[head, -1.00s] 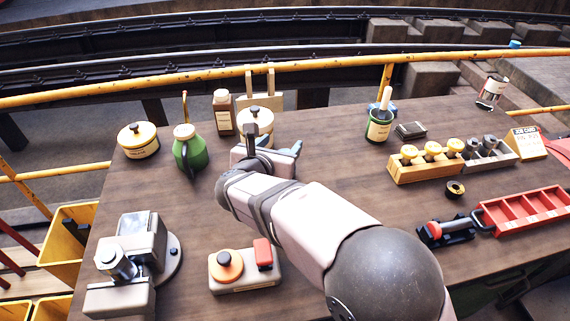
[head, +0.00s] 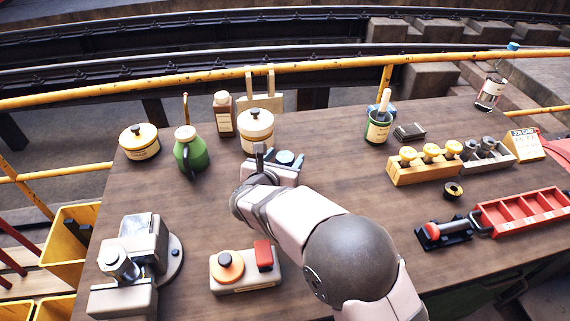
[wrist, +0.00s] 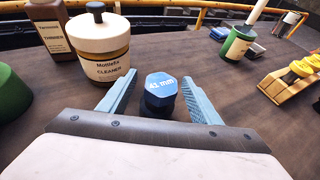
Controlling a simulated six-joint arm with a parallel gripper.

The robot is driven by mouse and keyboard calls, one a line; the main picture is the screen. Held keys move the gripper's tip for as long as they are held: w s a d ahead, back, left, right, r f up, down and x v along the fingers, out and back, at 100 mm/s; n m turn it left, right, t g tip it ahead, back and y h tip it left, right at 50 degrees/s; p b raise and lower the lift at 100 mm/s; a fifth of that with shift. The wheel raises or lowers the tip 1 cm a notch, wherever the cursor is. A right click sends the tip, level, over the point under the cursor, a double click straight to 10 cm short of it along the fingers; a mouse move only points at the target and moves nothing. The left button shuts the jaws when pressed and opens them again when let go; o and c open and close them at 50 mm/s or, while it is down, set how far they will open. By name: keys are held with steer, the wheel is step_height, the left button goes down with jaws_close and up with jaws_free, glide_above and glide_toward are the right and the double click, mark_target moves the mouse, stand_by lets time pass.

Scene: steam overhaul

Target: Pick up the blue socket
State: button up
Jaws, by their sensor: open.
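The blue socket (wrist: 161,90), marked "41 mm" on its top, stands upright on the bench in the wrist view. Its blue top also shows in the head view (head: 286,157), partly hidden by my gripper. My gripper (wrist: 158,82) is open, with one grey-blue finger on each side of the socket and a visible gap on both sides. In the head view my gripper (head: 278,162) is low over the bench, in front of the cleaner tin.
The cream cleaner tin (wrist: 98,45) stands just behind and left of the socket, with a brown thinner bottle (wrist: 58,30) beside it. A green oil can (head: 190,150) is to the left. The bench right of the socket is clear up to a green pot (head: 378,130).

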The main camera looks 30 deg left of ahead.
steer(key=shift+p+x, duration=0.65)
steer(key=shift+x, duration=1.4)
steer(key=shift+d, duration=0.1)
jaws_close()
steer(key=shift+r, duration=0.15)
